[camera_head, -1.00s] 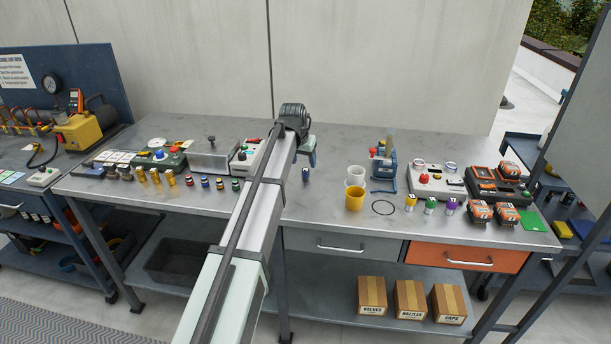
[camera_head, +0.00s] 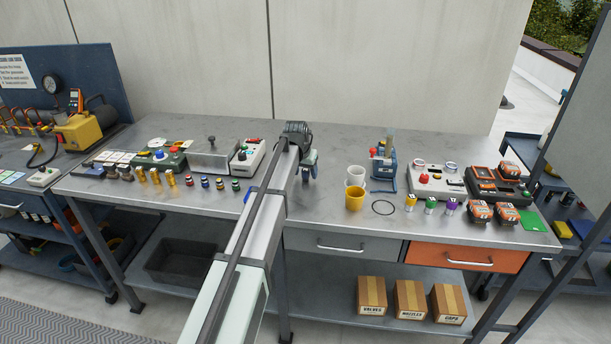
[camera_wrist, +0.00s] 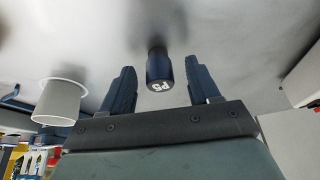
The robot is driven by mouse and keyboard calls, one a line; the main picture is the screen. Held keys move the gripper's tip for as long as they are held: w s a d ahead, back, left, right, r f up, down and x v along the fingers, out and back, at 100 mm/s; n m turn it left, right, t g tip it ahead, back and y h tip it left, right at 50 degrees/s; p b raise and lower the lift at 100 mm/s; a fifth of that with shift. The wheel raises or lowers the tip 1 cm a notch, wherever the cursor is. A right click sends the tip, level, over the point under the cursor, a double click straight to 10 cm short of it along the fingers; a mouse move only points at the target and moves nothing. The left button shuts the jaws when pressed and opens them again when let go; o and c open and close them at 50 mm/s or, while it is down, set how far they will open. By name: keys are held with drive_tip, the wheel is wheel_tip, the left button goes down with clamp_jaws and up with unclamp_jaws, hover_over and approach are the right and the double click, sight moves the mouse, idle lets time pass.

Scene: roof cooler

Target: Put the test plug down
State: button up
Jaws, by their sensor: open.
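The test plug (camera_wrist: 159,72), a dark blue cylinder marked P5 on the end facing the camera, shows in the wrist view on the grey bench top. It appears upright. My gripper (camera_wrist: 160,76) is open, with one dark finger on either side of the plug and a visible gap at each side. The fingers do not appear to touch it. In the head view my gripper (camera_head: 309,170) is low over the bench, left of the cups. I cannot make out the plug clearly there, close to my gripper and arm.
A white cup (camera_head: 355,176) and a yellow cup (camera_head: 355,198) stand right of my gripper, with a black ring (camera_head: 383,208) beside them. Small coloured fittings (camera_head: 205,183) stand in a row at the left. Bare bench lies behind my gripper.

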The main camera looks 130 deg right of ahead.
sight(305, 170)
drive_tip(key=shift+c, duration=0.4)
clamp_jaws()
drive_tip(key=shift+r, duration=0.1)
wheel_tip(305, 170, up, 10)
idle(0.6)
